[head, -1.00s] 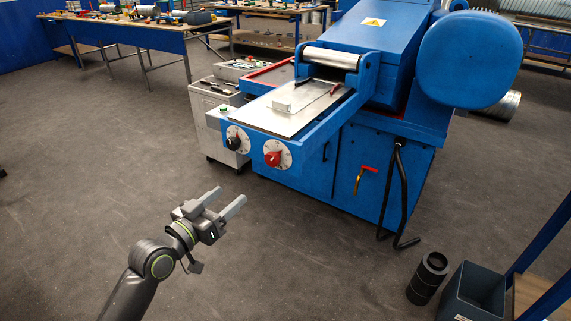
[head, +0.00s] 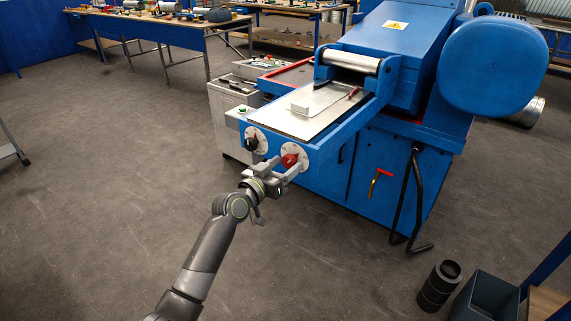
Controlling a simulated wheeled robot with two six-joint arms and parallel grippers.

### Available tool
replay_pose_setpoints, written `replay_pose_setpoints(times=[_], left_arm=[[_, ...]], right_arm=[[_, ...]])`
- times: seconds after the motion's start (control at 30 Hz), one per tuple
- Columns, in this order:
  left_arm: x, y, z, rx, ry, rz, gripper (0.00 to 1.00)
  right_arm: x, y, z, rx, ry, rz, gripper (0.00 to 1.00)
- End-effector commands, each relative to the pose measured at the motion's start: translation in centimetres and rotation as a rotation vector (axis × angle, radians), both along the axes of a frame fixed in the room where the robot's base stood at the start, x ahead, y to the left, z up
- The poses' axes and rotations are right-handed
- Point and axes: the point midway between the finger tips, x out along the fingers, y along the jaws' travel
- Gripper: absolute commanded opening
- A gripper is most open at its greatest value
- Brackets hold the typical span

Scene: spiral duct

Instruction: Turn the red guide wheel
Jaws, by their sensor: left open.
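The red guide wheel (head: 290,161) is a small red knob on a round pale plate, on the front face of the blue machine (head: 410,75). A black knob (head: 251,144) on a similar plate sits to its left. My left gripper (head: 283,166) is open, with its fingers pointing at the front panel. One finger is just below and beside the red wheel, and the other is to its left. I cannot tell whether either finger touches the wheel. My right gripper is not in view.
A red-handled lever (head: 380,176) and a black crank bar (head: 412,205) are on the machine's side. Black cylinders (head: 439,285) and a dark bin (head: 484,300) stand at the lower right. A grey cabinet (head: 228,105) stands left of the machine. Floor to the left is clear.

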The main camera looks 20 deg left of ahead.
Motion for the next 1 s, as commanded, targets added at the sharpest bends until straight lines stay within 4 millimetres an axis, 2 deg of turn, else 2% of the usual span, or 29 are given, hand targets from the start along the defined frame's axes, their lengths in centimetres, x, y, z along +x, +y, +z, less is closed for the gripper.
replay_pose_setpoints(times=[0.17,0.43,0.77,1.0], left_arm=[[0.76,-0.32,0.01,-0.001,0.000,0.000,0.59],[0.81,-0.34,0.02,-0.001,-0.001,0.000,0.59],[0.79,-0.32,0.00,-0.001,0.000,0.000,0.16],[0.78,-0.30,0.01,-0.023,0.008,0.000,0.15]], right_arm=[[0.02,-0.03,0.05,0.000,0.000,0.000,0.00],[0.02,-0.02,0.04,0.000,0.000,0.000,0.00],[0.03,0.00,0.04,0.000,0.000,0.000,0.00],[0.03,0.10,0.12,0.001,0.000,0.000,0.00]])
